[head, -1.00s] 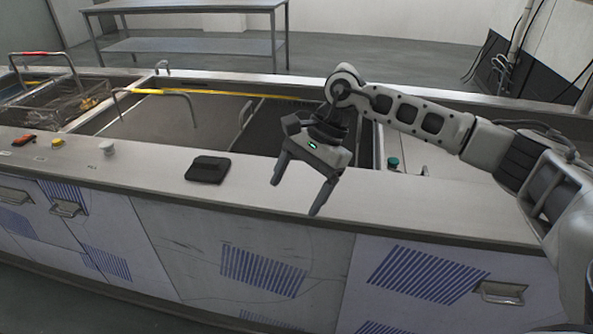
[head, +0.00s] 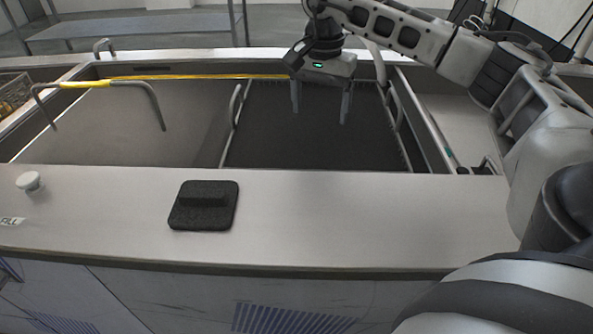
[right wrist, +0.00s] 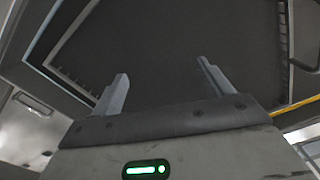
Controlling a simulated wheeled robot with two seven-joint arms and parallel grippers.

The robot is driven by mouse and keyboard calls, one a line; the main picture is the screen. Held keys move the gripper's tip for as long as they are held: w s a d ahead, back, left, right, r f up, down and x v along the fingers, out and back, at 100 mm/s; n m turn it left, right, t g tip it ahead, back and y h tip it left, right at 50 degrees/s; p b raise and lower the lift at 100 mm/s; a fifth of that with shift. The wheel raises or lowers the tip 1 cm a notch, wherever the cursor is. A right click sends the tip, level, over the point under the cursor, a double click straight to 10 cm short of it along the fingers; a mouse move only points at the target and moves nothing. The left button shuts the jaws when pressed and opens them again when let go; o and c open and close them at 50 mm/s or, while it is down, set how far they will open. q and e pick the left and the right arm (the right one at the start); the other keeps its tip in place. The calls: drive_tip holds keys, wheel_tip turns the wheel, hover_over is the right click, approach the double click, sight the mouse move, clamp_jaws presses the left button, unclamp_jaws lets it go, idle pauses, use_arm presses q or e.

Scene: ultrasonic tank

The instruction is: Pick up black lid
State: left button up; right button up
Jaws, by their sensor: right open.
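The black lid (head: 204,206) is a flat, roughly square plate with a raised bar handle. It lies on the steel counter (head: 330,215) in front of the tank, left of centre in the head view. My right gripper (head: 320,112) is open and empty, fingers pointing down. It appears over the dark basin, farther back and to the right of the lid. In the right wrist view the two fingers (right wrist: 165,85) are apart with only the dark basin surface beyond them. The lid does not show in that view. My left gripper is out of view.
The tank has a left basin (head: 140,120) with a bent handle and yellow bar (head: 85,84), and a darker right basin (head: 300,140) with metal rails. A white knob (head: 29,182) stands on the counter at left. The counter right of the lid is clear.

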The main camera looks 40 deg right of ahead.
wheel_tip(320, 180, down, 2)
drive_tip(key=w, duration=0.1)
drive_tip(key=b, duration=0.2)
hover_over(313, 167)
drive_tip(key=f, duration=0.9)
drive_tip(key=shift+s+a+f, duration=0.15)
drive_tip(key=shift+s+a, duration=0.1)
drive_tip(key=shift+s, duration=0.05)
drive_tip(key=shift+f, duration=0.4)
drive_tip(key=shift+w+f, duration=0.1)
drive_tip(key=shift+f, duration=0.35)
drive_tip(key=f, duration=0.3)
drive_tip(key=shift+w+d+f+b, duration=0.25)
drive_tip(key=shift+d+f+b, duration=0.05)
drive_tip(key=shift+f, duration=0.05)
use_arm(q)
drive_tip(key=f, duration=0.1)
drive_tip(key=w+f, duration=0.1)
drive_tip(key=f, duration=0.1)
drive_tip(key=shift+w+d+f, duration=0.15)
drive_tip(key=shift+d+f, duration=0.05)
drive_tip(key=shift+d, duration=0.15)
use_arm(e)
drive_tip(key=shift+f, duration=0.45)
